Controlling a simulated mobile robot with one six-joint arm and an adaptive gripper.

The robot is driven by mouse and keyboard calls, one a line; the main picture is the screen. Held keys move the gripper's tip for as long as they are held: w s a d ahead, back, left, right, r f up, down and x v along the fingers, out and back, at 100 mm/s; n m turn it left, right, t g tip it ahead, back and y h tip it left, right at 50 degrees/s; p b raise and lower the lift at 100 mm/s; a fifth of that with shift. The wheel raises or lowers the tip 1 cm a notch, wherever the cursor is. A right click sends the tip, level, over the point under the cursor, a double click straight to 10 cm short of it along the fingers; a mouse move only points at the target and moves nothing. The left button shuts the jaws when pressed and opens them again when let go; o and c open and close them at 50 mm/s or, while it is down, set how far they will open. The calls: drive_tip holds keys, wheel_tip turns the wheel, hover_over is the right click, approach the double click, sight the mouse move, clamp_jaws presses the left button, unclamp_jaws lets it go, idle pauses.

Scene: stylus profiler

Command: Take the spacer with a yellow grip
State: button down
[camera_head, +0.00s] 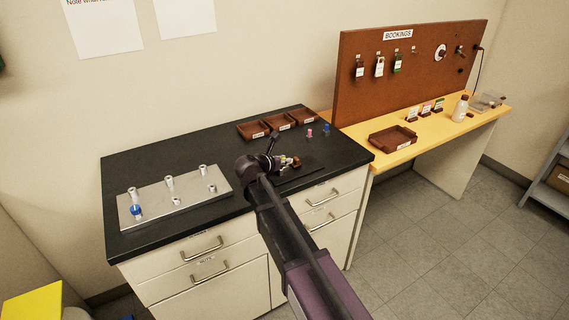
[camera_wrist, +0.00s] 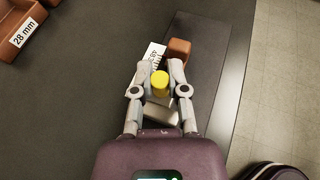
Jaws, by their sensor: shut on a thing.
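The spacer with a yellow grip (camera_wrist: 161,83) is between the two fingers of my gripper (camera_wrist: 160,74) in the wrist view. The fingers are shut on its yellow top. Its lower part is mostly hidden by the gripper. In the head view, my gripper (camera_head: 287,161) is over the right part of the black bench top, and the spacer is too small there to make out well.
A metal plate with several posts (camera_head: 172,198) is at the bench's left, with a blue-gripped piece (camera_head: 136,211). Brown trays (camera_head: 253,130) stand at the back. Pink (camera_head: 309,132) and blue (camera_head: 326,129) pieces stand nearby. A yellow table (camera_head: 415,148) adjoins at right.

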drive_tip(key=shift+r, duration=0.2)
wheel_tip(320, 180, up, 10)
drive_tip(key=p, duration=1)
drive_tip(key=shift+f, duration=0.2)
drive_tip(key=c, duration=1.2)
unclamp_jaws()
clamp_jaws()
